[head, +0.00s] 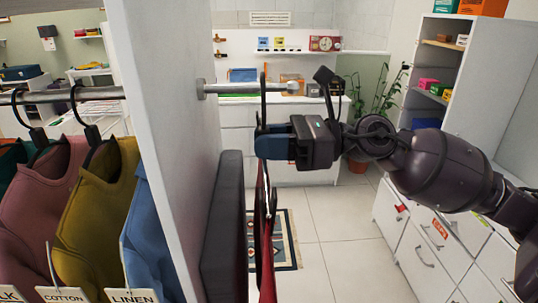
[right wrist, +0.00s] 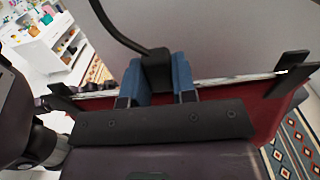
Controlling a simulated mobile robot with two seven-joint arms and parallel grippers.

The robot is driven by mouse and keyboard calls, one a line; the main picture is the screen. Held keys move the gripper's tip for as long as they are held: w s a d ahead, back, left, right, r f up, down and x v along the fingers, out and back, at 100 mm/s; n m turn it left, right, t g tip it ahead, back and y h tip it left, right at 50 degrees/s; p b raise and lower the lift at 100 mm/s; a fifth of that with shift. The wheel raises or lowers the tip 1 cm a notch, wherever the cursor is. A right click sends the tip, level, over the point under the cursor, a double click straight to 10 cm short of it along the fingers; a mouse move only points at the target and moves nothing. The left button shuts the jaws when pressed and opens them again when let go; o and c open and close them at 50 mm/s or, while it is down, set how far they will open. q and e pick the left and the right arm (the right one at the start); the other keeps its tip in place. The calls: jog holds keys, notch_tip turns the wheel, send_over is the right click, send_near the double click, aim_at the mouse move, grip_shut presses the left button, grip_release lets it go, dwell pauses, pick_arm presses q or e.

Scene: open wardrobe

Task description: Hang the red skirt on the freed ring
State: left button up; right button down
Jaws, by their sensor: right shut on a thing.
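The red skirt (head: 267,272) hangs edge-on below my right gripper (head: 268,143) in the head view. The blue fingers are shut on the dark stem of its hanger (right wrist: 156,66), between them in the right wrist view. There, the hanger bar spreads to a clip at each side, with the red skirt (right wrist: 262,118) beneath. The black hook (head: 264,88) stands upright at the short metal rod (head: 240,88) on the white panel's outer side. I cannot tell whether the hook is over the rod or just in front. No separate ring is distinguishable. My left gripper is out of view.
The white wardrobe panel (head: 165,150) stands left of the skirt, with a dark grey padded slab (head: 224,225) close beside it. Shirts on hangers (head: 95,200) fill the left compartment. White drawers (head: 425,245) stand at right. Open tiled floor (head: 345,260) lies between.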

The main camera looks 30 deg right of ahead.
jog(key=shift+w+d+b, duration=0.4)
jog(key=shift+w+b, duration=0.05)
jog(key=shift+w, duration=0.35)
jog(key=shift+w+d+b, duration=0.35)
jog(key=shift+w+b, duration=0.05)
jog(key=shift+w, duration=0.35)
jog(key=shift+w+d+f+b, duration=0.1)
jog(key=shift+w+d+b, duration=0.25)
jog(key=shift+w, duration=0.25)
jog(key=shift+w+d+b, duration=0.25)
jog(key=shift+w+b, duration=0.05)
jog(key=shift+w, duration=0.3)
jog(key=shift+w+d+b, duration=0.4)
jog(key=shift+w+b, duration=0.05)
jog(key=shift+w, duration=0.4)
jog(key=shift+w+d+b, duration=0.4)
jog(key=shift+w+b, duration=0.05)
jog(key=shift+w, duration=0.4)
jog(key=shift+w+d+f, duration=0.1)
jog(key=shift+w+f, duration=0.05)
jog(key=shift+f+b, duration=0.5)
jog(key=shift+f, duration=0.35)
jog(key=shift+f+b, duration=0.3)
jog(key=shift+f, duration=0.1)
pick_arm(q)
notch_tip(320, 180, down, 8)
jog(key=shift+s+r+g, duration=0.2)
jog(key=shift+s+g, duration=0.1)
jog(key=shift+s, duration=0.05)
